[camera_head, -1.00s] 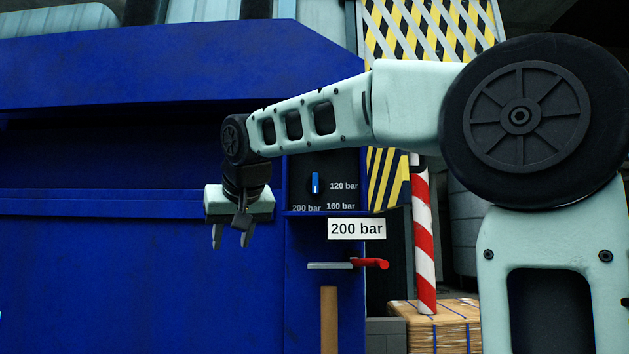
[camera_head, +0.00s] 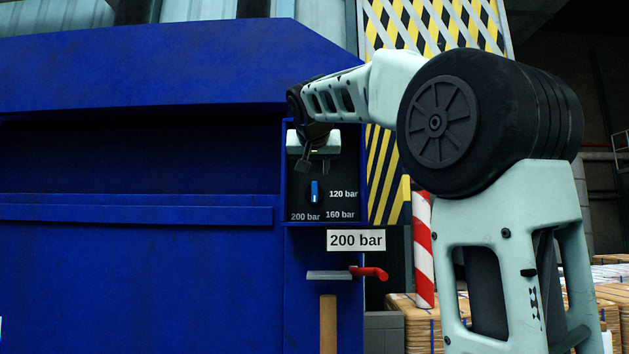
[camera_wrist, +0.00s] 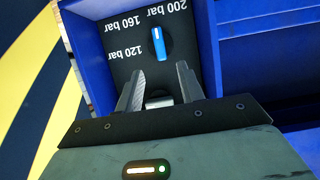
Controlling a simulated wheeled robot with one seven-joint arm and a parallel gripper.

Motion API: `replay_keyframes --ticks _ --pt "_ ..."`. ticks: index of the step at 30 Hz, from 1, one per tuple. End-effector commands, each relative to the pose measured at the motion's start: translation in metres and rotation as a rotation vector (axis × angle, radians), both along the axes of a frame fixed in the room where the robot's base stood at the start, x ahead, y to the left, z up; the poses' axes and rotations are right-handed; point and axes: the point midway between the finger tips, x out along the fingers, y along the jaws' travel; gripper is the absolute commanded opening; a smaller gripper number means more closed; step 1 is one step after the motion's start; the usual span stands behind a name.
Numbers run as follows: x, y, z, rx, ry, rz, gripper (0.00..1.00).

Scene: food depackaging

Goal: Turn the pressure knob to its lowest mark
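The pressure knob (camera_head: 314,191) is a blue upright bar on a dark panel (camera_head: 346,207) marked 120, 160 and 200 bar. In the wrist view the knob (camera_wrist: 158,43) has a white line at its upper end, between the 160 and 200 bar labels. My gripper (camera_head: 314,168) is just above the knob in the head view, in front of the panel's upper part. In the wrist view my gripper (camera_wrist: 160,80) is open and empty. The knob lies beyond its fingertips, apart from them. My gripper hides the panel's upper part.
A white sign (camera_head: 356,240) reading 200 bar is below the panel. Under it a red-handled lever (camera_head: 369,273) sticks out. The blue machine (camera_head: 140,270) fills the left. A red-white post (camera_head: 423,250) stands to the right. Blue walls frame the panel.

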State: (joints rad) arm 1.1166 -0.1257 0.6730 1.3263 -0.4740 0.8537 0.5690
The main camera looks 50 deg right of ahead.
Motion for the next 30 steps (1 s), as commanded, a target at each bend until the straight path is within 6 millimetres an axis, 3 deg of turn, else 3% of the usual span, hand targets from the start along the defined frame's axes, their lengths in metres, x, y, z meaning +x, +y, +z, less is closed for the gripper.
replay_keyframes --ticks 6,12,27,30 --pt "0.027 -0.033 -0.015 0.005 0.005 0.000 0.38" --pt "0.046 -0.054 -0.028 0.003 0.003 0.001 0.38" --pt "0.056 -0.064 -0.036 0.000 0.000 0.002 0.38" --pt "0.056 -0.064 -0.036 0.000 0.000 0.002 0.10"
